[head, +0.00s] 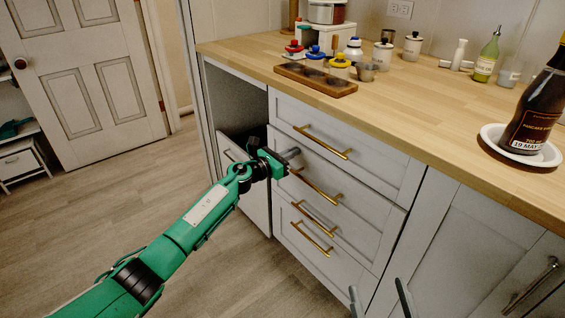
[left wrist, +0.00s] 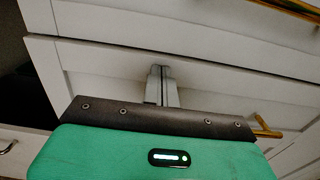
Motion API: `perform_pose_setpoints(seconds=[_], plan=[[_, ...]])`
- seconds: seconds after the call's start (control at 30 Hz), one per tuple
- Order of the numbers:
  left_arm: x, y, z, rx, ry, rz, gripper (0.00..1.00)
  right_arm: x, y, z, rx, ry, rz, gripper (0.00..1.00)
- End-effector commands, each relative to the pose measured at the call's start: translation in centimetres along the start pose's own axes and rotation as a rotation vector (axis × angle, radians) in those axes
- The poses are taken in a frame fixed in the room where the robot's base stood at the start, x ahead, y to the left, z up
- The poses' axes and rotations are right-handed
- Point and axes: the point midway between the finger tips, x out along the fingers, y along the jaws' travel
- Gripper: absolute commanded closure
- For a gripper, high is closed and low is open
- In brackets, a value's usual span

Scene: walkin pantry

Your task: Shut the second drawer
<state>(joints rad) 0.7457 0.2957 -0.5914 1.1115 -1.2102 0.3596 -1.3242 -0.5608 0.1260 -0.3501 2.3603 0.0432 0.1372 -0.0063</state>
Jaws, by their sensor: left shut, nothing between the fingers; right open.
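The second drawer (head: 350,205) is in the white drawer stack under the counter, below the top drawer. It has a brass handle (head: 315,187). Its front also fills the middle of the left wrist view (left wrist: 110,72). It looks flush or nearly flush with the top drawer; I cannot tell whether a small gap remains. My left gripper (head: 294,161) is shut and empty, its fingertips (left wrist: 161,72) at the drawer front, left of the handle. Contact cannot be told for sure. My right gripper (head: 380,297) shows only its two fingers at the bottom edge, spread apart and empty.
The top drawer (head: 345,135) is closed, with its own brass handle. Lower drawer handles (head: 311,243) lie beneath. Left of the stack is an open recess with a white panel (head: 247,195). The countertop (head: 420,105) holds a tray, bottles and jars. The wooden floor at left is clear.

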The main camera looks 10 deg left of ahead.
Motion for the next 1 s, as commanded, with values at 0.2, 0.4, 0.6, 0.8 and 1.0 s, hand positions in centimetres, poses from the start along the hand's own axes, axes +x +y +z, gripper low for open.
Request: perform_pose_setpoints(seconds=[0.2, 0.4, 0.6, 0.8, 1.0], plan=[[1.3, 0.0, -0.1, 0.000, 0.000, 0.001, 1.00, 0.6, 0.5, -3.0, -0.024, 0.167, -0.002, 0.26], [1.7, 0.0, 0.1, 0.000, -0.001, 0.001, 1.00, 0.7, 0.6, -4.0, -0.031, 0.218, -0.003, 0.26], [1.8, 0.0, 0.3, 0.001, -0.004, 0.003, 1.00, 0.7, 0.6, -4.0, -0.031, 0.220, -0.003, 0.26], [1.9, 0.1, 0.5, 0.001, -0.006, 0.003, 1.00, 0.7, 0.5, -4.0, -0.031, 0.220, -0.003, 0.26], [0.9, 0.8, 0.4, 0.002, -0.006, 0.004, 1.00, 0.6, 0.6, -4.2, -0.034, 0.240, -0.004, 0.26]])
